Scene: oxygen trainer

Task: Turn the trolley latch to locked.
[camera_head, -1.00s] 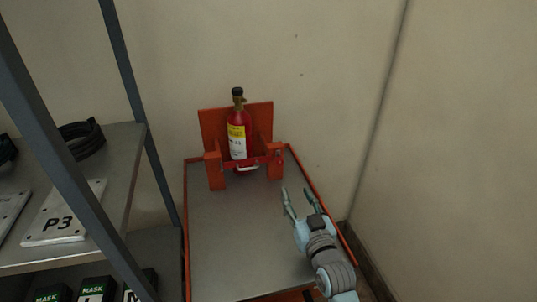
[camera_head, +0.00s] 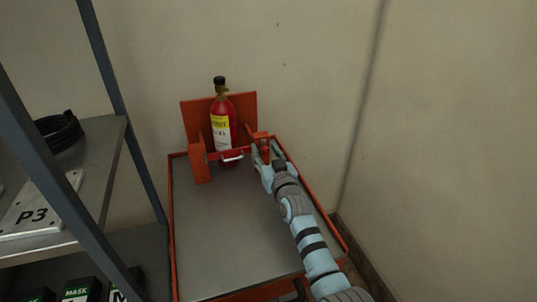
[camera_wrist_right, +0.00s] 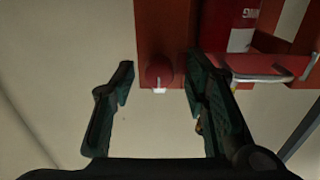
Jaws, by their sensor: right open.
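The orange trolley (camera_head: 172,215) stands against the wall with a red oxygen cylinder (camera_head: 222,115) upright in its cradle. A red bar (camera_head: 212,156) with a pale handle (camera_head: 232,157) crosses in front of the cylinder. In the right wrist view the latch is a round red knob (camera_wrist_right: 158,72) with a white mark pointing down, on the cradle's right post (camera_wrist_right: 158,25). My right gripper (camera_head: 266,153) is open at that post. In the wrist view its fingers (camera_wrist_right: 158,84) stand on either side of the knob, apparently without touching it. My left gripper is out of view.
A grey metal shelf (camera_head: 100,150) stands at the left, holding a P3 plate (camera_head: 38,212), a black coiled hose (camera_head: 58,132) and mask boxes (camera_head: 82,290) below. The trolley deck (camera_head: 225,230) is bare. Walls close off the back and right.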

